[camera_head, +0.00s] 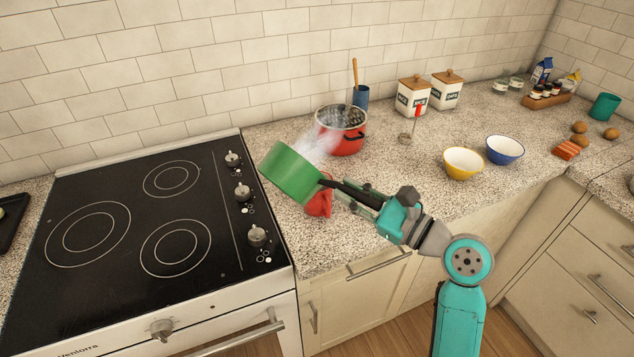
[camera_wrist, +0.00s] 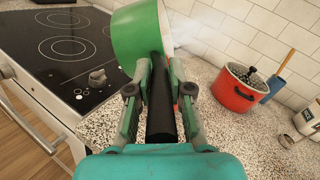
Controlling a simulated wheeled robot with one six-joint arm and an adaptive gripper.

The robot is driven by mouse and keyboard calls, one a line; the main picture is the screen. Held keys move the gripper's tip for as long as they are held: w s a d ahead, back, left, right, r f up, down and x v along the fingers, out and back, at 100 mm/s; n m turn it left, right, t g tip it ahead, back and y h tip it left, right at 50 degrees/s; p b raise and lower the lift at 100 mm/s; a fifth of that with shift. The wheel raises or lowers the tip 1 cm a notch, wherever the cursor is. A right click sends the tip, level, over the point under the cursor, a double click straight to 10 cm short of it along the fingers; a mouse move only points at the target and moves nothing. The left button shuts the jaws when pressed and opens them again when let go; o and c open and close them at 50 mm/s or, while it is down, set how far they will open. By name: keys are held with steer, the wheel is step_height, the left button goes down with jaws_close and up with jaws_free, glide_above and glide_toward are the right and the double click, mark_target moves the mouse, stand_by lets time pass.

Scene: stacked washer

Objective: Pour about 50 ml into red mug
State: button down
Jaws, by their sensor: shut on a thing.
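My gripper (camera_head: 345,190) is shut on the black handle of a green saucepan (camera_head: 290,172). The saucepan is held above the counter beside the stove's right edge and is tilted on its side. White vapour drifts from its mouth toward the back right. The red mug (camera_head: 319,204) is on the counter just below the handle end of the pan, partly hidden by the pan and my gripper. In the wrist view the green pan (camera_wrist: 137,35) is ahead of the fingers (camera_wrist: 159,85), with the handle between them. No liquid stream can be made out, and the mug's inside is hidden.
A red pot (camera_head: 350,141) stands behind the pan, with a blue utensil cup (camera_head: 361,96) beyond it. A black stove (camera_head: 130,225) is at left. A yellow bowl (camera_head: 462,164) and a blue bowl (camera_head: 505,150) stand at right. The counter between mug and bowls is mostly clear.

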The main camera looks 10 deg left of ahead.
steer(key=shift+w+d+r+m, duration=0.15)
steer(key=shift+m, duration=0.25)
stand_by(0.8)
